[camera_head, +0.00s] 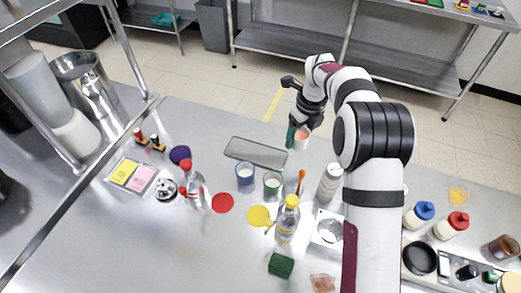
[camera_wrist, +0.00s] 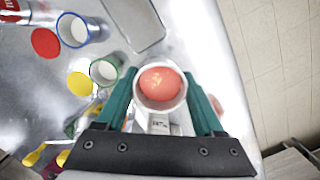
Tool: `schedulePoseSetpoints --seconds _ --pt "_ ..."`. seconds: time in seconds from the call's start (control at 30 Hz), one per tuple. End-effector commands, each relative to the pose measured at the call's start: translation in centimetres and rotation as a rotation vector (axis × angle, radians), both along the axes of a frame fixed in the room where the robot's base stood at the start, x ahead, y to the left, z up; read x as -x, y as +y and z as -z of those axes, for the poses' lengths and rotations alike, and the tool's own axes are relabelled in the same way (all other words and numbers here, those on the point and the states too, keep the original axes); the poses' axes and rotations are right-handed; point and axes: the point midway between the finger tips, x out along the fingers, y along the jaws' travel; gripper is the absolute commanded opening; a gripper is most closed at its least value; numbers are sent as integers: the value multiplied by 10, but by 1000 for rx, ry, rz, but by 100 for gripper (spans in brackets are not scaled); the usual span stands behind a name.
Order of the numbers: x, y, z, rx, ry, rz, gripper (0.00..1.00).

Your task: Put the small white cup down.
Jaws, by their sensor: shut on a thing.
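The small white cup (camera_wrist: 161,106) is between the two teal fingers of my gripper (camera_wrist: 160,82) in the wrist view. I look down into its mouth, and something round and salmon-pink fills it. In the head view the cup (camera_head: 302,144) shows beside a teal finger of my gripper (camera_head: 295,138), near the far edge of the steel counter (camera_head: 130,235). My gripper is shut on the cup. The underside of the cup is hidden, and I cannot tell whether it touches the counter.
A grey tray (camera_head: 256,152) lies left of the cup. A blue-rimmed cup (camera_head: 245,176) and a green-rimmed cup (camera_head: 272,184) stand nearer. A white bottle (camera_head: 330,182) stands to the right, near my arm. Bare counter shows between the tray and the cup.

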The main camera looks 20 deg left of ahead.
Motion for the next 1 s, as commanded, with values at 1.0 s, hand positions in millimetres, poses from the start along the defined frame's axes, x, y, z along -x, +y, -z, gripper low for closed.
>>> schedulePoseSetpoints --seconds 1.0 --pt "0 97 99 0 1 -2 0"
